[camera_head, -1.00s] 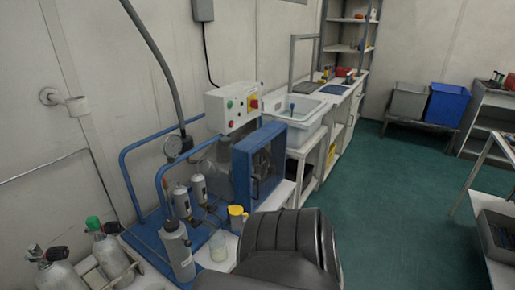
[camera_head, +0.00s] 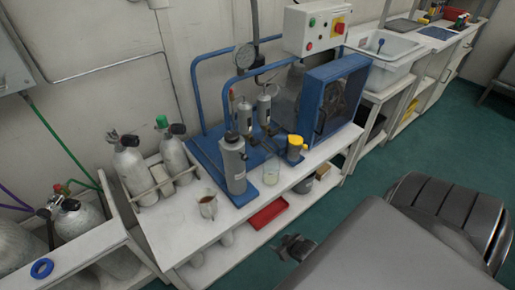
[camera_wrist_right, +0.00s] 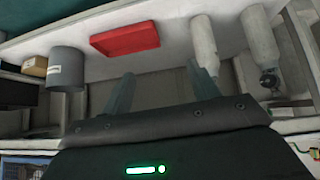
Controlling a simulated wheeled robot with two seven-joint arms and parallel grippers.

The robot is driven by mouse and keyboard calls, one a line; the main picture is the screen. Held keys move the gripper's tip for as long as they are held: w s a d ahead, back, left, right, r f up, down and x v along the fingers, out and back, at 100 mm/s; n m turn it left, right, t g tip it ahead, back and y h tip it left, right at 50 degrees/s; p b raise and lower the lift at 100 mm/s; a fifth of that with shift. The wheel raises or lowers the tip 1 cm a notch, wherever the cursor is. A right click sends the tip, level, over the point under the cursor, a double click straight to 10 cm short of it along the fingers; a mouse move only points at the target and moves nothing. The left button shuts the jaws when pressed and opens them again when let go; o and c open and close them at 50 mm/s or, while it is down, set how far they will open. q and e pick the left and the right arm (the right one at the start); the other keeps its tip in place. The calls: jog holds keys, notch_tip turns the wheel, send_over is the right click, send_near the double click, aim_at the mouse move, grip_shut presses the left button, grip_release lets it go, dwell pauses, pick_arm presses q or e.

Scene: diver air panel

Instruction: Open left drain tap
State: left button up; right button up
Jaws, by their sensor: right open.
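Two small silver separator cylinders stand on the blue compressor frame (camera_head: 208,152), a left one (camera_head: 245,117) and a right one (camera_head: 264,108). The left drain tap is too small to make out, and a large grey bottle (camera_head: 232,165) stands in front of that area. My right gripper (camera_head: 295,247) is low, in front of the bench and apart from the cylinders. In the right wrist view its two fingers (camera_wrist_right: 163,88) are spread with nothing between them, facing the lower shelf. My left gripper is in neither view.
A glass beaker (camera_head: 271,172), a yellow-topped jug (camera_head: 296,148) and a metal cup (camera_head: 208,206) stand near the bench front. A red tray (camera_head: 267,213) lies on the lower shelf. Gas cylinders (camera_head: 133,170) stand left. The green floor (camera_head: 395,150) is clear.

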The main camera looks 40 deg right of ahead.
jog(key=w+d+r+t+b, duration=0.3)
jog(key=w+d+r+t, duration=0.15)
jog(key=w+r, duration=0.7)
jog(key=t+b, duration=0.2)
jog(key=t, duration=0.3)
send_near(257, 144)
jog(key=w, duration=0.9)
jog(key=shift+w+d+f+b, duration=0.2)
jog(key=shift+d+b, duration=0.15)
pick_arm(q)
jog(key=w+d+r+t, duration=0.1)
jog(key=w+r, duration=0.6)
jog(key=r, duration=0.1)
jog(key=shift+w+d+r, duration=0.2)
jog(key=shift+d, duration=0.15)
pick_arm(e)
jog(key=shift+w, duration=0.7)
jog(key=shift+c, duration=0.3)
jog(key=c, duration=0.9)
